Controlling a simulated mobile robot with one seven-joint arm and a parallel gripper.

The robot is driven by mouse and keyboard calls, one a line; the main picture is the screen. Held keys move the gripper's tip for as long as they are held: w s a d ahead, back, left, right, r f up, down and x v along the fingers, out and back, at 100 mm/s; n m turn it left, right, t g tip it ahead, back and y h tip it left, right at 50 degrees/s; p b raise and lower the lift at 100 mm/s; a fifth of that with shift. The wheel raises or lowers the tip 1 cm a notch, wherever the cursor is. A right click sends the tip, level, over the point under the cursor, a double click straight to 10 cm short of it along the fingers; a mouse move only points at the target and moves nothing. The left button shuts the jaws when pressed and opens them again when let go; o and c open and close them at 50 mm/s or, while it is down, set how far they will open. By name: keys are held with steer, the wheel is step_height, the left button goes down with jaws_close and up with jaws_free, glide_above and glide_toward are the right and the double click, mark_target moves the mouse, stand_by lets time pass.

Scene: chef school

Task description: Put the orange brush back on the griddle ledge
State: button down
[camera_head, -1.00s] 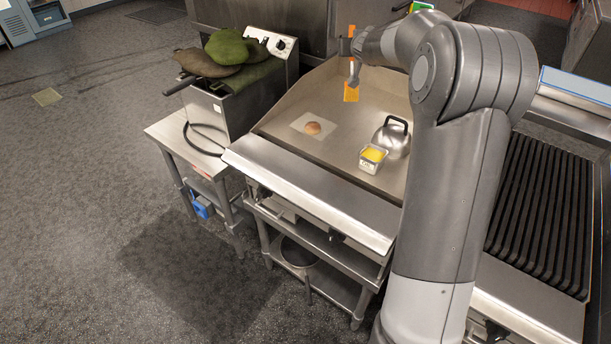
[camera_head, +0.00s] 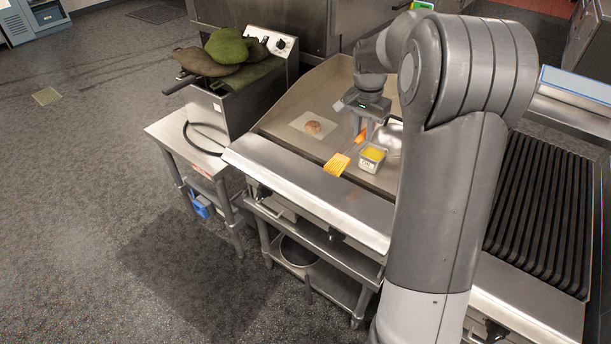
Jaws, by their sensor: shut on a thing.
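The orange brush (camera_head: 337,165) is in my gripper (camera_head: 364,132), which is shut on its handle. Its flat orange head points down and to the left, close to the inner edge of the griddle's front ledge (camera_head: 300,187). I cannot tell whether the head touches the ledge or the griddle surface. The ledge is a bare, flat steel strip along the griddle's front. The gripper is above the griddle plate (camera_head: 285,133), beside a small metal container of yellow contents (camera_head: 372,157).
A bun-like round item (camera_head: 313,128) lies on a pale square on the griddle. A metal dome (camera_head: 389,137) is partly hidden behind my gripper. A fryer with green and brown cloths (camera_head: 229,47) stands left, a ribbed grill (camera_head: 540,215) right. The ledge's left part is clear.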

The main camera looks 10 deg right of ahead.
steer(key=s+a, duration=0.2)
steer(key=a, duration=0.1)
steer(key=shift+s+f+g+y, duration=0.1)
steer(key=shift+f+g+y, duration=0.2)
steer(key=shift+f, duration=0.1)
glide_above(316, 166)
step_height(316, 166, down, 6)
steer(key=shift+f, duration=2.15)
steer(key=c, duration=1.3)
jaws_free()
steer(key=shift+f, duration=0.1)
